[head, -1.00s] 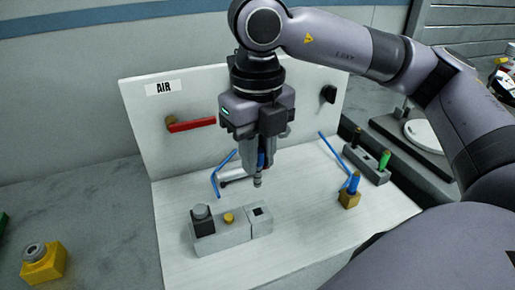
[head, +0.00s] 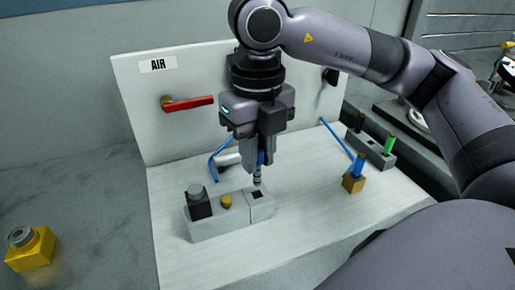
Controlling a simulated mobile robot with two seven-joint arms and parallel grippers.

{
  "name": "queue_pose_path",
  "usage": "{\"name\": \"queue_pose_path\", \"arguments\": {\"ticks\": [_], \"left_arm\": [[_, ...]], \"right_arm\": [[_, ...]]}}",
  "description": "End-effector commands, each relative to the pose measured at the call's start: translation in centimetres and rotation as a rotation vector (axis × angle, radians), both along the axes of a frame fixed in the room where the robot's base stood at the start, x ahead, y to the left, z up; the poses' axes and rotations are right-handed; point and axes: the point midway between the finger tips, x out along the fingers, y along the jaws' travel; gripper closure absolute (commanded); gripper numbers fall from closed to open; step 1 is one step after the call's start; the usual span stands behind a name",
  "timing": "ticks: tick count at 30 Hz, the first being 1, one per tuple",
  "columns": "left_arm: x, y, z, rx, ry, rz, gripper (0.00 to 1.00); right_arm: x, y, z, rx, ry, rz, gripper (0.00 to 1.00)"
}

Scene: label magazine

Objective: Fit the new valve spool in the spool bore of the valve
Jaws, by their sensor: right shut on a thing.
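The valve is a grey block (head: 232,222) on the white board, with a black knob at its left end and a yellow button in the middle. Its right section has a dark square opening, the spool bore (head: 257,194). My right gripper (head: 259,163) points down over the right section, shut on the new valve spool (head: 257,180), a slim piece with a blue upper part and a grey, ribbed lower end. The spool hangs upright with its tip at the bore's far edge in the picture; I cannot tell whether it has entered. My left gripper is not in view.
A red lever (head: 188,104) is on the upright panel behind, under the AIR label. A blue tube (head: 222,145) bends behind the valve. A brass block (head: 353,184) with a blue piece stands right, before a grey holder (head: 370,150). A yellow block (head: 30,250) sits at far left.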

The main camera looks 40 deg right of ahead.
Motion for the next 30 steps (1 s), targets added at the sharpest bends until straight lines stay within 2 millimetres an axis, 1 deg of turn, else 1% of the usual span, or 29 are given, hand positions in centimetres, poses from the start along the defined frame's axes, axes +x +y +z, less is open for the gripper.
{"name": "queue_pose_path", "arguments": {"ticks": [1,6,22,30], "left_arm": [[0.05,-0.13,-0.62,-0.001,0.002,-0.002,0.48],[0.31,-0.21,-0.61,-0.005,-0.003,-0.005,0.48],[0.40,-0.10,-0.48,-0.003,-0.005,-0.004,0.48],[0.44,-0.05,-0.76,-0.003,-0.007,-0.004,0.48]], "right_arm": [[-0.01,0.01,-0.82,0.000,0.000,0.000,1.00],[-0.01,0.02,-1.43,0.000,-0.001,0.001,1.00],[-0.01,0.01,-1.39,0.000,0.000,0.001,1.00],[-0.01,0.02,-1.41,0.000,0.000,0.001,1.00]]}}
